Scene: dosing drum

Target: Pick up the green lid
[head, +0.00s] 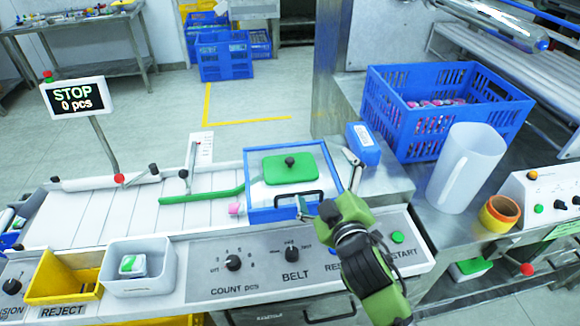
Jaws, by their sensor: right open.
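The green lid (289,169) is a flat rounded plate with a dark round knob on top. It sits within a blue square frame (248,197) on the machine, beside the belt's right end. My right gripper (306,207) is open and comes in from the lower right. Its fingertips are just in front of the lid, near the frame's dark handle and its front right corner, apart from the knob. The near finger area is small and partly hidden by the gripper body. My left gripper is not in view.
A blue crate (395,128) with small items, a white jug (464,168) and an orange-yellow ring-like cup (499,212) stand to the right. A small blue box (363,143) is close behind my gripper. The control panel (265,268) runs along the front. A green guide (200,197) crosses the belt.

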